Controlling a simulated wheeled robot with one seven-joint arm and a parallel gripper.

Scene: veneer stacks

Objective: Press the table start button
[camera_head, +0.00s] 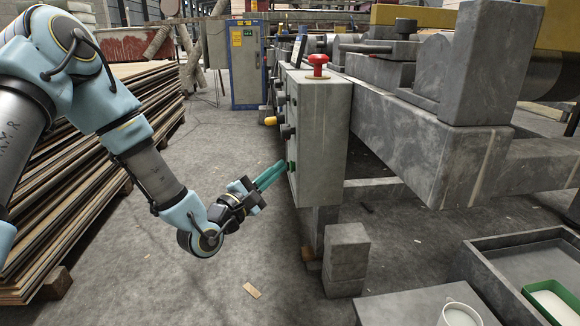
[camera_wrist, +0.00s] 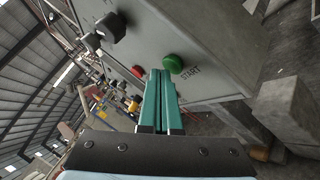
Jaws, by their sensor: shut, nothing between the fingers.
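The start button is a round green button (camera_wrist: 174,64) with the word START beside it, on the grey face of the control box (camera_head: 320,130). In the head view it shows small and dark green (camera_head: 292,166) on the box's left face. My gripper (camera_head: 281,165) has green fingers, shut together and empty. Its fingertips are close to the button in the head view. In the wrist view the fingertips (camera_wrist: 160,72) lie just left of the button. I cannot tell whether they touch the panel.
A red button (camera_wrist: 138,71) and black knobs (camera_wrist: 110,27) share the panel. A red mushroom button (camera_head: 318,62) tops the box. Grey blocks (camera_head: 346,258) stand below it. Veneer stacks (camera_head: 80,190) lie at left. A cup (camera_head: 460,314) and tray (camera_head: 530,240) are at lower right.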

